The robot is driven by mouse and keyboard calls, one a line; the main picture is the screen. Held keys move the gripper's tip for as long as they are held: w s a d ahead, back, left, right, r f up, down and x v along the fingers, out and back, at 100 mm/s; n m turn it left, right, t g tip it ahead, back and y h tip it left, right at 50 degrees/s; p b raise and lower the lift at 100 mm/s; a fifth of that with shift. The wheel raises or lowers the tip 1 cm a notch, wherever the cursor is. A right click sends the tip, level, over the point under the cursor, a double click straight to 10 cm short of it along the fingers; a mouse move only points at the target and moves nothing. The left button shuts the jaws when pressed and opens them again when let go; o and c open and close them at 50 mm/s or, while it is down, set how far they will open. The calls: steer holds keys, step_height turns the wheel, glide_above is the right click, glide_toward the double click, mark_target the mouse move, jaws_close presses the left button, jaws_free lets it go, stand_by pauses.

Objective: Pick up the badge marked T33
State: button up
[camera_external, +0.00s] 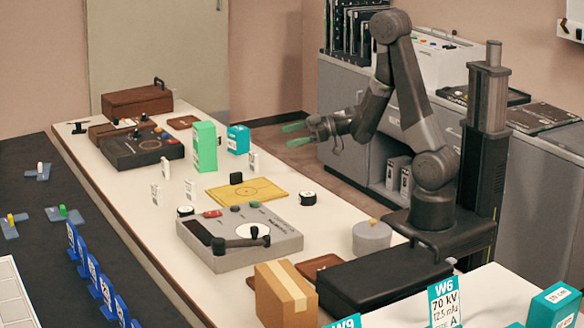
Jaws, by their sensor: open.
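I cannot read T33 on anything in this view. Several small white upright tags stand on the white table (335,215): one at its left edge (155,194), another white tag (190,188) to its right, and one more white tag (253,163) beyond the yellow mat. Their markings are too small to read, so I cannot tell which, if any, is the T33 badge. My gripper (296,135) has green fingertips, spread apart and empty. It appears raised, near the table's far right side, with no tag between its fingers.
A grey console (270,243) with dark handles, a yellow mat (245,197), a green box (204,147) and a teal box (238,139) stand on the table. A cardboard box (285,295) and a black case (375,278) are at the front. Blue stands (93,277) line the dark surface at left.

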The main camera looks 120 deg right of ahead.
stand_by(0.3)
steer(key=c, duration=0.7)
